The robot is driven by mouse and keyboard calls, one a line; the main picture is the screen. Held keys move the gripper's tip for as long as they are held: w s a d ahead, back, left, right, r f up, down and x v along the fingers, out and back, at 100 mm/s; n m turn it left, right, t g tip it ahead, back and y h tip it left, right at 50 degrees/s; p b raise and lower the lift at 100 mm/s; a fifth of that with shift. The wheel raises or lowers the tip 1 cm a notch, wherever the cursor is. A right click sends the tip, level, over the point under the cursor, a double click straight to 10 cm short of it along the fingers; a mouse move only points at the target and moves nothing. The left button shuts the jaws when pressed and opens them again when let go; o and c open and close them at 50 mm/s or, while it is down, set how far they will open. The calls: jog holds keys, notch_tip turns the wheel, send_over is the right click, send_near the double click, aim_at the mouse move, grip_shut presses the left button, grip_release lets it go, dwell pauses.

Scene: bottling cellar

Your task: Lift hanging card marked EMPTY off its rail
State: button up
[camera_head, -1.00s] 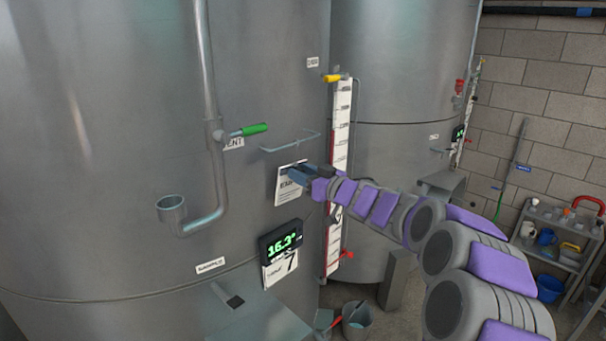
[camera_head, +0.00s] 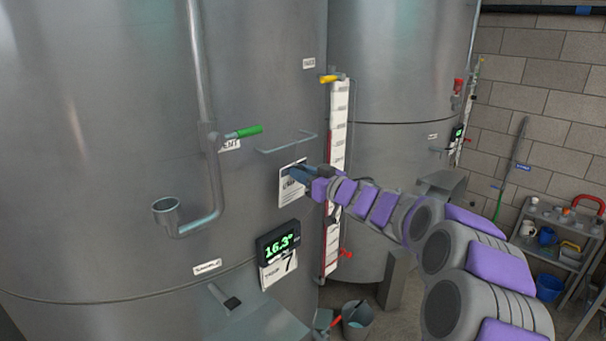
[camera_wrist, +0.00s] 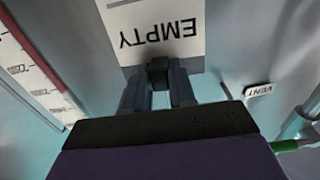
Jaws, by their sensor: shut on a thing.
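The white card marked EMPTY (camera_head: 288,190) is in front of the large steel tank, just below a thin bent rail (camera_head: 287,145). My gripper (camera_head: 298,174) reaches in from the right and is shut on the card near its upper right part. In the wrist view the card (camera_wrist: 150,22) appears upside down, its lettering readable. The fingertips (camera_wrist: 159,68) meet at a small dark piece at the card's edge. I cannot tell whether the card's top still touches the rail.
A green-handled valve (camera_head: 246,131) and pipe are left of the card. A lit display (camera_head: 278,243) with a number 7 card is below. A level gauge (camera_head: 338,130) with a yellow handle stands to the right, behind my arm. A bucket (camera_head: 357,318) is on the floor.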

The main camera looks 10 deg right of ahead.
jog(key=shift+d+r+p, duration=0.1)
jog(key=shift+r+p, duration=1.4)
jog(key=shift+p, duration=0.15)
jog(key=shift+r, duration=0.1)
jog(key=shift+s, duration=0.1)
jog(key=p+v, duration=0.2)
jog(key=v, duration=0.8)
dwell(0.6)
